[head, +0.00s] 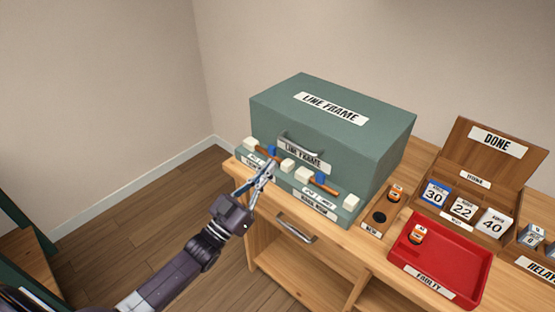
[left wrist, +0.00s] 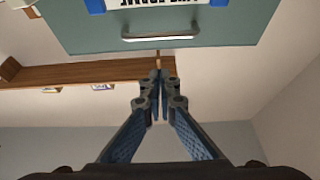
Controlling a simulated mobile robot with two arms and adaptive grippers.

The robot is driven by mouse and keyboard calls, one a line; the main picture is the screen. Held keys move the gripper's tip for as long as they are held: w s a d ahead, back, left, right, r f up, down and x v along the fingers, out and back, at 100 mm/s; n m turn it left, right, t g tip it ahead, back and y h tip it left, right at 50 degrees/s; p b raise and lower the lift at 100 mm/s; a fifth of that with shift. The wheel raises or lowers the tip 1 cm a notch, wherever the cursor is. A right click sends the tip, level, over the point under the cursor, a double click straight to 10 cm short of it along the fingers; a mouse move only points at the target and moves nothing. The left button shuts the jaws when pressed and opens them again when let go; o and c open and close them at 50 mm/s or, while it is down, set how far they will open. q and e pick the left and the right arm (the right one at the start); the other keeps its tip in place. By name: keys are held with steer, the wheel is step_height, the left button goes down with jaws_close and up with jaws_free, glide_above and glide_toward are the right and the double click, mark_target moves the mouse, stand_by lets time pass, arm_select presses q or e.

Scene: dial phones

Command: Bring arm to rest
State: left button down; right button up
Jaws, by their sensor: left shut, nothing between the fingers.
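My left gripper (head: 262,178) reaches in from the left in the head view, in front of the left part of the green line frame box (head: 330,125). It is shut and empty, and its closed fingers also show in the left wrist view (left wrist: 158,85). In the left wrist view the box's metal handle (left wrist: 160,37) is just past the fingertips; whether they touch anything there is hard to tell. My right gripper is in neither view.
The box stands on a wooden desk (head: 262,212) with a drawer handle (head: 296,229). To its right are a small wooden holder (head: 371,229), a red faulty tray (head: 449,262) with an orange-topped piece (head: 418,233), and an open done box (head: 460,146) with number blocks. Floor (head: 160,215) left of the desk is clear.

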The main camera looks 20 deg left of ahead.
arm_select(q)
steer(key=s+d+f+n+g+y, duration=0.1)
steer(key=s+d+f+g+y, duration=0.3)
steer(key=f, duration=0.4)
steer(key=s+d+f+n+g+y, duration=0.1)
steer(key=s+f+g, duration=0.4)
steer(key=f, duration=0.2)
steer(key=s+a+f+g+y, duration=0.15)
steer(key=s+g, duration=0.35)
steer(key=s, duration=0.6)
steer(key=s+f+g+y, duration=0.1)
steer(key=s+f+g, duration=0.25)
steer(key=s, duration=0.75)
step_height(320, 180, down, 25)
steer(key=s+g, duration=0.1)
steer(key=g, duration=0.1)
steer(key=s+a+f, duration=0.3)
steer(key=s+f, duration=1.3)
steer(key=s, duration=0.2)
steer(key=shift+f+g, duration=0.3)
steer(key=shift+g, duration=0.15)
steer(key=shift+a, duration=0.1)
